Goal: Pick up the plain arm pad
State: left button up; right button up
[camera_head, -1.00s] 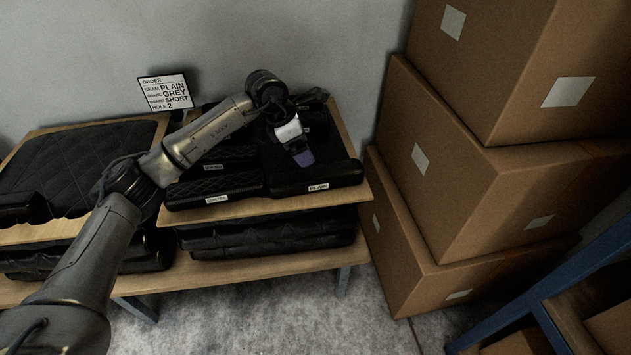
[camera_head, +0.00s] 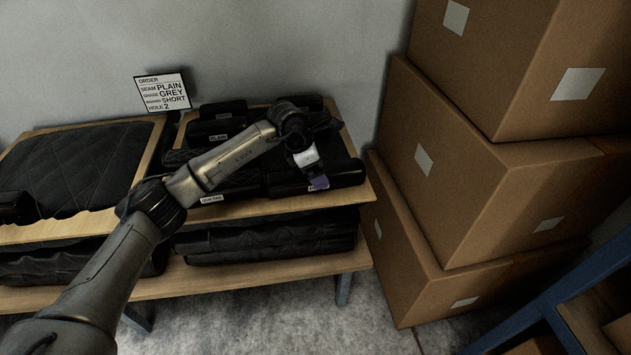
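My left gripper (camera_head: 319,182) comes in over the front right of the bench, pointing down at a black arm pad (camera_head: 345,174). A small white label on this pad is mostly covered by the fingertips; it read PLAIN a second ago. The purple-tipped fingers overlap the pad's front edge; I cannot tell whether they touch it or how far they are open. Another black pad (camera_head: 218,127) at the back left carries a label that appears to read PLAIN. A quilted pad lies at the front left, its label (camera_head: 212,198) partly legible. My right gripper is out of view.
A large quilted panel (camera_head: 70,165) lies on the bench at left. Black cushions (camera_head: 270,236) fill the lower shelf. Stacked cardboard boxes (camera_head: 450,165) stand close on the right.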

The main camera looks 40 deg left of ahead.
pick_arm(q)
jog(key=b+x, duration=0.1)
jog(key=x, duration=0.2)
jog(key=shift+d+f, duration=0.15)
jog(key=shift+c, duration=0.3)
jog(key=c, duration=1.2)
